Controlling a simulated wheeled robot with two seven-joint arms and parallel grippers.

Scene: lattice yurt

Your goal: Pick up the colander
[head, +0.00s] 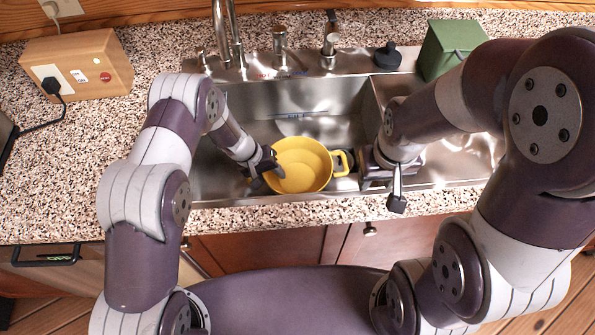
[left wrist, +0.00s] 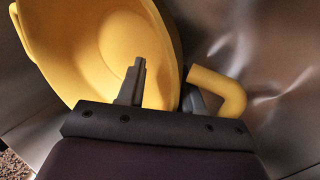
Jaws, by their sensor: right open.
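The yellow colander (head: 303,166) is in the steel sink basin, with a loop handle (head: 342,162) on its right. It also fills the upper left of the left wrist view (left wrist: 80,50), where another curved handle (left wrist: 232,92) shows. My left gripper (head: 266,168) is at the colander's left rim. In the left wrist view its fingers (left wrist: 163,88) straddle the wall beside that handle, one inside the bowl and one outside. I cannot tell whether they press on the wall. My right gripper (head: 372,180) is open to the right of the colander, with a dark finger close to the right handle.
The steel sink (head: 330,95) has a faucet (head: 228,40) behind it. A green box (head: 450,48) and a dark stopper-like object (head: 387,57) stand at the back right. A wooden outlet box (head: 85,65) stands on the speckled counter (head: 60,180) at left.

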